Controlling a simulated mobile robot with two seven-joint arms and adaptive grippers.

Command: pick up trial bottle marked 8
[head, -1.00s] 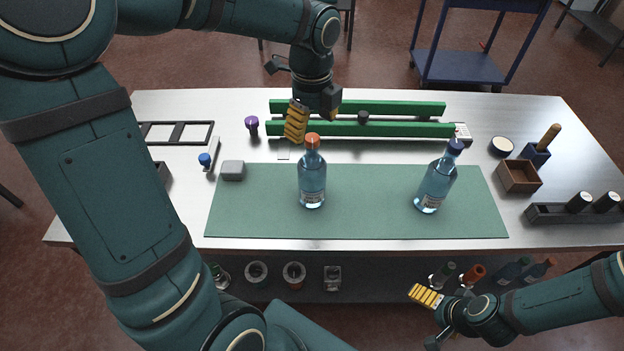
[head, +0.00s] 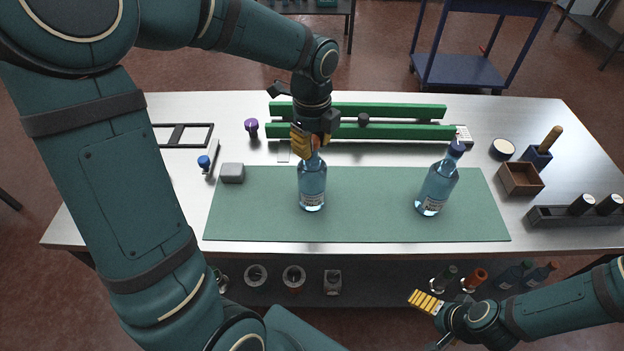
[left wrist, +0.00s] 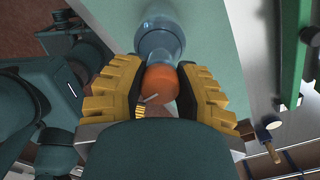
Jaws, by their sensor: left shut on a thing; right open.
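A clear blue bottle with an orange cap (head: 312,186) stands upright on the green mat (head: 260,222). My left gripper (head: 312,146) is shut on its cap and neck from above. The left wrist view shows the orange cap (left wrist: 161,84) between the yellow fingers, with the bottle's body beyond. A second blue bottle with a dark blue cap (head: 437,184) stands on the mat to the right. Labels show on both bottles, but I cannot read a number on either. My right gripper (head: 432,318) is open and empty in front of the bench.
Green rails (head: 390,131) lie behind the mat, with a purple-topped piece (head: 251,127) to their left. A grey block (head: 232,173) sits at the mat's left edge. A brown box (head: 520,179) and a dark rack (head: 575,215) stand at right. The mat between the bottles is clear.

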